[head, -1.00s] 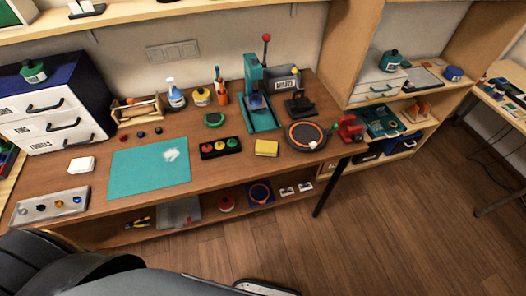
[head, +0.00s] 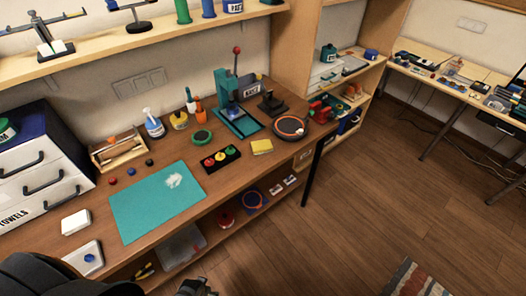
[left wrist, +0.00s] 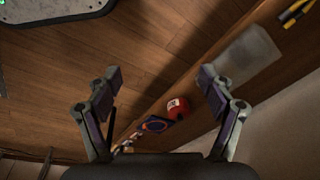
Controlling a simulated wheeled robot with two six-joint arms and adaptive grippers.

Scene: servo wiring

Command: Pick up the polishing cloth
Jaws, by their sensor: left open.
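A yellow folded piece (head: 262,147), which looks like a cloth, lies on the wooden workbench (head: 222,185) near its front edge. A crumpled white patch (head: 174,181) lies on the teal mat (head: 150,215); I cannot tell whether it is cloth. My left gripper (left wrist: 160,78) is open and empty in the left wrist view, over the floor and beside the lower shelf. A dark part of my arm shows at the bottom of the head view, well below the yellow piece.
A row of red, yellow and green buttons (head: 221,159) and a round black-and-orange pad (head: 290,127) flank the yellow piece. A teal press (head: 232,105) stands behind. The lower shelf holds a red tin (left wrist: 177,108) and a grey box (left wrist: 245,58). The floor in front is mostly clear.

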